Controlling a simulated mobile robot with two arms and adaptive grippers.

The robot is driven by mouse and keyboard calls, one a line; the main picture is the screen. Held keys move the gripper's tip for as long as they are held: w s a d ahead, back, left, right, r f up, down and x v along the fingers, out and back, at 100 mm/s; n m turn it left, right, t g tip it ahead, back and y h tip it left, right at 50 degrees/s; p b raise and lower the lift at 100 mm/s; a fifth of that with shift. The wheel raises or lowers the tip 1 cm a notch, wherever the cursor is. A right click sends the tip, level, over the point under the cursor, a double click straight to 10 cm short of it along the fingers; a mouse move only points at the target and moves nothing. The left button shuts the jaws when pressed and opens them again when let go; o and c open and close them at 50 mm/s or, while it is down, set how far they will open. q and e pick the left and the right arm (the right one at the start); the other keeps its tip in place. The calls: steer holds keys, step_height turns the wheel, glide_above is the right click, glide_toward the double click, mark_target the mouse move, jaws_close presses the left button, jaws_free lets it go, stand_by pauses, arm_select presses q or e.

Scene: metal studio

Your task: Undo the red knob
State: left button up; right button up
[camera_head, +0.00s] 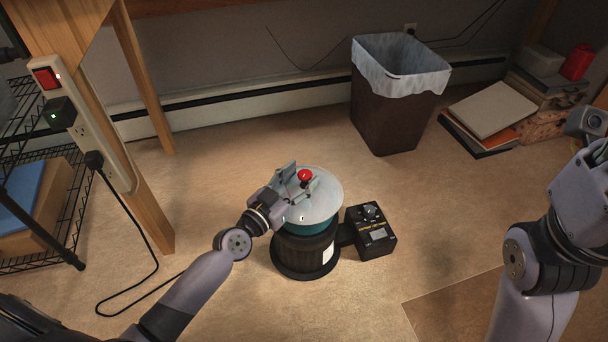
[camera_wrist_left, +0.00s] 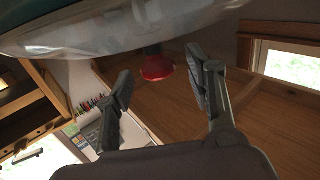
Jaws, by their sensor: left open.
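The red knob (camera_head: 305,175) stands on top of the pale round lid (camera_head: 326,200) of a green and black drum machine (camera_head: 305,252). My left gripper (camera_head: 298,181) is open at lid height, its fingers to either side of the knob in the head view. In the left wrist view the knob (camera_wrist_left: 158,68) shows in the gap between the two spread fingertips (camera_wrist_left: 161,67); I cannot tell whether either finger touches it. The lid (camera_wrist_left: 90,32) fills the top left of that view. My right gripper (camera_head: 587,124) is at the right edge, partly cut off, away from the machine.
A black control box (camera_head: 374,236) sits beside the drum. A lined waste bin (camera_head: 385,115) stands behind it, with boxes and books (camera_head: 490,110) at the back right. A wooden post with a power strip (camera_head: 85,125) and a wire shelf (camera_head: 30,190) are at left. The front floor is clear.

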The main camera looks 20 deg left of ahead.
arm_select(q)
steer(key=shift+x, duration=0.85)
